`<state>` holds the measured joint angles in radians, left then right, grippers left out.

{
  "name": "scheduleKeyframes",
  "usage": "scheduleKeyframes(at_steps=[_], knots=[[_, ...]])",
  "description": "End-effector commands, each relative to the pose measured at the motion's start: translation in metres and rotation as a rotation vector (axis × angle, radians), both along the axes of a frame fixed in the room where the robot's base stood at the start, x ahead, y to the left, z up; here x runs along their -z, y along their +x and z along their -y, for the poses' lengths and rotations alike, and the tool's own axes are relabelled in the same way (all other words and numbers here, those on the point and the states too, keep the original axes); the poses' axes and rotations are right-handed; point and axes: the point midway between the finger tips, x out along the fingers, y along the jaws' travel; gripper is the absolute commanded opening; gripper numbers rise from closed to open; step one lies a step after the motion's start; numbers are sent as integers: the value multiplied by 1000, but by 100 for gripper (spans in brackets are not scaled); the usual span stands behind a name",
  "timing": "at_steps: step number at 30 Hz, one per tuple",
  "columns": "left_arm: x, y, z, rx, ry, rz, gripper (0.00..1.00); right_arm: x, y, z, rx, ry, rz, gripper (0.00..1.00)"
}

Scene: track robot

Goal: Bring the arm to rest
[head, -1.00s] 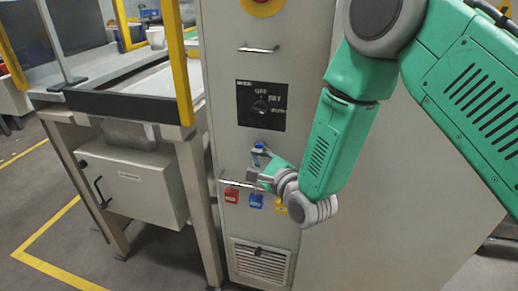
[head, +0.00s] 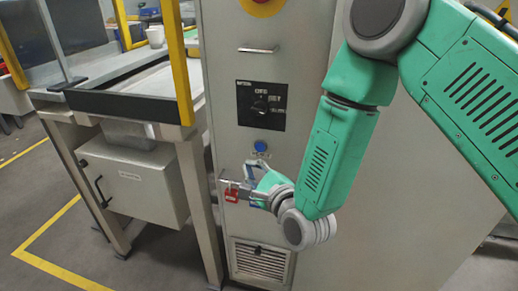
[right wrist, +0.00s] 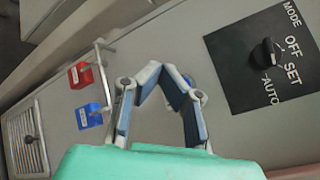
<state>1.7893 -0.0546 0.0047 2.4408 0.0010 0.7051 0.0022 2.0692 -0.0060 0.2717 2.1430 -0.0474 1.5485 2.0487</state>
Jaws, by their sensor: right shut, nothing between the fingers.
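My right arm (head: 330,150) reaches down across the front of the grey cabinet (head: 225,100). My right gripper (head: 247,172) is just below the blue round button (head: 260,146), in front of the cabinet face. In the right wrist view its bent fingers (right wrist: 165,76) come together at the tips with nothing between them. The blue button is mostly hidden there behind the right-hand finger. My left gripper is in neither view.
A rail with a red padlock (head: 231,195) and a blue padlock (right wrist: 89,116) is close to the gripper. The mode dial (head: 260,107) is above the button and a vent (head: 260,262) is below. A metal table (head: 120,105) stands at the left.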

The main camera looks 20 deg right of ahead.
Motion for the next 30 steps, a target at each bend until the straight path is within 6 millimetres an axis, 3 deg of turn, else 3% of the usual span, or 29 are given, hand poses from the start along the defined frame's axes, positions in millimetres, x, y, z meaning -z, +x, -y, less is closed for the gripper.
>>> scheduleKeyframes(at_steps=[12,14,17,20,23,27,30], knots=[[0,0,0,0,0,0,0,2,-1,0,-2,-11,-5,0],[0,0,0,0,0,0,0,10,-4,2,-7,-50,-23,0],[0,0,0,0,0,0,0,38,-18,7,-36,-210,-89,0],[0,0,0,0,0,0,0,84,-46,17,-115,-480,-199,0],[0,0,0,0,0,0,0,133,-87,33,-260,-788,-320,0],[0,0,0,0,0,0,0,189,-155,58,-548,-1176,-459,0],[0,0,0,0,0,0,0,218,-210,78,-813,-1403,-523,0]])
